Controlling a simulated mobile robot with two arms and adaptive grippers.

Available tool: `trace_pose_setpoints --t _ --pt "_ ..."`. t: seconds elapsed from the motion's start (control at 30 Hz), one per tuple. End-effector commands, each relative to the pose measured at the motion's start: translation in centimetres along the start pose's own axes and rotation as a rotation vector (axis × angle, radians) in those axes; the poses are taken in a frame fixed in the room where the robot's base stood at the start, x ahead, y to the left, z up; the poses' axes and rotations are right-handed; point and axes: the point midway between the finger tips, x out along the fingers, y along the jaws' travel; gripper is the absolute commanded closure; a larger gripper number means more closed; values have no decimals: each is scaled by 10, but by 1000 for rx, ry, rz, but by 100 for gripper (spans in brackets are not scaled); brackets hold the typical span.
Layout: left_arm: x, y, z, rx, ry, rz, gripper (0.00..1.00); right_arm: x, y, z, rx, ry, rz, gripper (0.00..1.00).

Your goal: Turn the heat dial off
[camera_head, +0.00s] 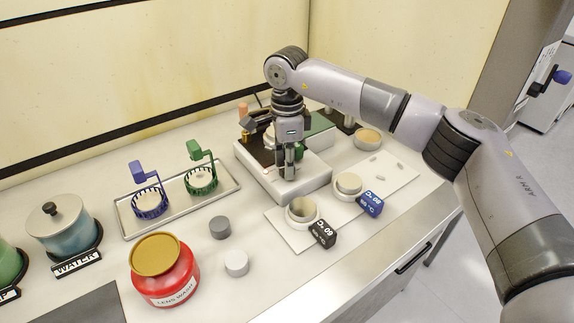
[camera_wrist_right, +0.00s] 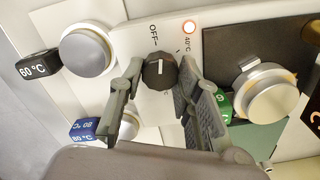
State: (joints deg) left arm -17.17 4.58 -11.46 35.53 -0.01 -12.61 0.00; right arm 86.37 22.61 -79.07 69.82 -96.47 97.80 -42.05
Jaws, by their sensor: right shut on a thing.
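The heat dial (camera_wrist_right: 159,71) is a dark round knob on the white front of the hot plate unit (camera_head: 305,183). In the wrist view its white pointer line points roughly toward the printed OFF; a 40 °C label is to the right. An orange indicator light (camera_wrist_right: 189,26) is lit beside that label. My right gripper (camera_head: 287,170) reaches down at the unit's front and hides the dial in the head view. In the wrist view its fingers (camera_wrist_right: 161,72) are shut on the dial, one on each side. My left gripper is not in view.
A metal tray (camera_head: 226,185) with blue and green baskets, a red lens wash jar (camera_head: 165,275) and a water pot (camera_head: 60,228) stand left. The table front is partly clear.

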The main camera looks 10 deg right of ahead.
Motion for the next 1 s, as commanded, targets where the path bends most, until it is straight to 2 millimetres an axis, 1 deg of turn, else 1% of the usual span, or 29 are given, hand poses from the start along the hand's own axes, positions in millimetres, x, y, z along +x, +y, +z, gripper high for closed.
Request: trace_pose_setpoints --t 0.2,0.4,0.97,1.0 --pt "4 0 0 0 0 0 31 -1 -1 0 -131 -1 -3 97" --pt "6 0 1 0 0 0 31 -1 -1 0 -201 -1 -3 97" --pt "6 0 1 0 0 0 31 -2 -1 0 -235 0 -4 97" --pt "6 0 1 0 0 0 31 -2 -1 0 -235 0 -4 68"
